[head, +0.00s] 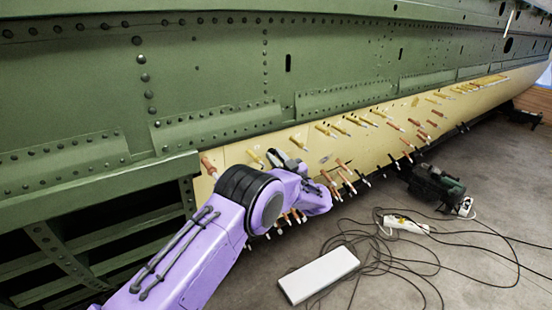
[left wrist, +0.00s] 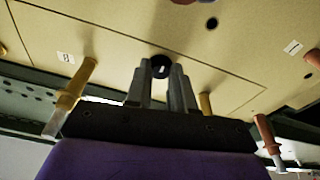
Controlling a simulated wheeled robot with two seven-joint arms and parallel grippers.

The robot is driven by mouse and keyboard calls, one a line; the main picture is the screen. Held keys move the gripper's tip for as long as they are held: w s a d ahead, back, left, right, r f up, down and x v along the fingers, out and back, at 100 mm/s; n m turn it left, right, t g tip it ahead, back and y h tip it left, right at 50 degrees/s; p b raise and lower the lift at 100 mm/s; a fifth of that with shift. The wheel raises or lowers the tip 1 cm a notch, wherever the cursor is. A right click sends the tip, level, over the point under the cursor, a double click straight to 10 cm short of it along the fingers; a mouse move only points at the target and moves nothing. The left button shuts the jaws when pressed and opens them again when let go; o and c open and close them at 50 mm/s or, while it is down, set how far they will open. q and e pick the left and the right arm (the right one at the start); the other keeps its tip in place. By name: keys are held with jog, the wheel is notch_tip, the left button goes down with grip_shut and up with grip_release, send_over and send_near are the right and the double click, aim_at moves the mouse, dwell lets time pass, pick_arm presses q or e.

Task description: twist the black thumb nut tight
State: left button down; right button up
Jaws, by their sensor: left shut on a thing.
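The black thumb nut (left wrist: 161,66) is a small dark round piece with a light mark at its centre, against the cream skin panel (left wrist: 120,40). In the left wrist view my left gripper (left wrist: 162,80) has its two grey fingers on either side of the nut, shut on it. The fingertips cover part of the nut, and I cannot tell how far it is turned. In the head view my purple left arm reaches the cream panel (head: 235,158) from the lower left; its fingertips and the nut are hidden there. My right gripper is not in view.
Yellow pins (head: 325,130) and copper-coloured pins (head: 333,180) stick out of the panel close around my arm. In the left wrist view, a yellow pin (left wrist: 76,85) and a copper one (left wrist: 268,135) flank the gripper. A white box (head: 319,274) and loose cables lie on the floor.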

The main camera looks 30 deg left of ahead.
pick_arm(q)
jog(key=c, duration=1)
grip_release()
jog(key=shift+f, duration=0.2)
jog(key=shift+o, duration=0.2)
jog(key=shift+r, duration=0.1)
jog(key=b+v, duration=0.2)
jog(key=v, duration=0.8)
jog(key=shift+d, duration=0.3)
jog(key=shift+s, duration=0.15)
